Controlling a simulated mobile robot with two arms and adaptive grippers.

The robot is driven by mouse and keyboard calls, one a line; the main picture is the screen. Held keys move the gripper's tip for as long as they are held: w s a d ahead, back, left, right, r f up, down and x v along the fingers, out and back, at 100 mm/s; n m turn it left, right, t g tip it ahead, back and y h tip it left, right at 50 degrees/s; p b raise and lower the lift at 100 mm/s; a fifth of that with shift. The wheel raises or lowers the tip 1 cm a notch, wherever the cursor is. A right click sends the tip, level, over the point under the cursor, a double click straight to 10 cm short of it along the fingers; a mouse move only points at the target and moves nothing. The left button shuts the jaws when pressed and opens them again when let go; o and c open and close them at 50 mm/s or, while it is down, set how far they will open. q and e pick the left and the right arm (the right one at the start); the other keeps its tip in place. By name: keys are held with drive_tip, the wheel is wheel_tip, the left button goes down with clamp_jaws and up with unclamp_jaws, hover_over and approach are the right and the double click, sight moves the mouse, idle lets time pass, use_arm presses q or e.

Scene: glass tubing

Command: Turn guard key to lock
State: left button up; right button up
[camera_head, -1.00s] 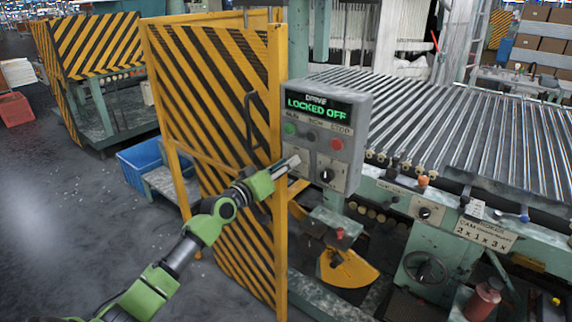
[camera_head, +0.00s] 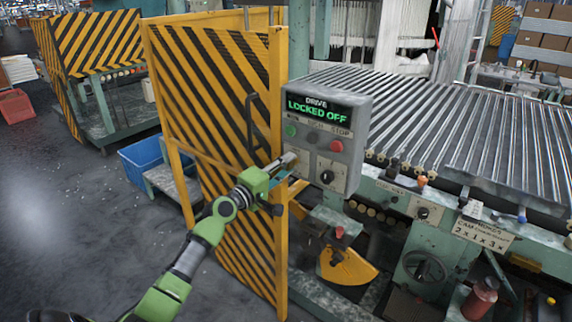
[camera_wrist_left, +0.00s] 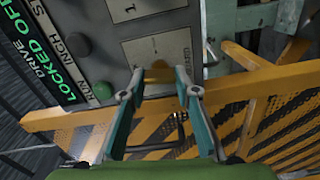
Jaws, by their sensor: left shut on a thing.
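A grey control box (camera_head: 352,112) carries a display (camera_head: 318,106) reading "DRIVE LOCKED OFF" in green. My left gripper (camera_head: 287,163) is at the lower left of the box front. In the left wrist view, its two fingers (camera_wrist_left: 160,78) close around the small brass-coloured guard key (camera_wrist_left: 158,72) at a pale label plate (camera_wrist_left: 158,48). The fingers hide part of the key, and its exact angle is hard to tell. My right gripper is not in view.
A yellow and black striped guard gate (camera_head: 215,90) stands close to my left arm. A black selector knob (camera_head: 327,177) and a red stop button (camera_head: 336,146) are on the box, right of my gripper. The roller bed (camera_head: 450,120) lies behind it.

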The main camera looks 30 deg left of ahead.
use_arm(q)
drive_tip(key=shift+n, duration=1)
drive_tip(key=shift+c, duration=0.2)
drive_tip(key=o, duration=1.1)
drive_tip(key=shift+s, duration=0.1)
drive_tip(key=s, duration=0.8)
drive_tip(key=s+a, duration=0.1)
drive_tip(key=s, duration=0.2)
drive_tip(key=shift+s, duration=0.4)
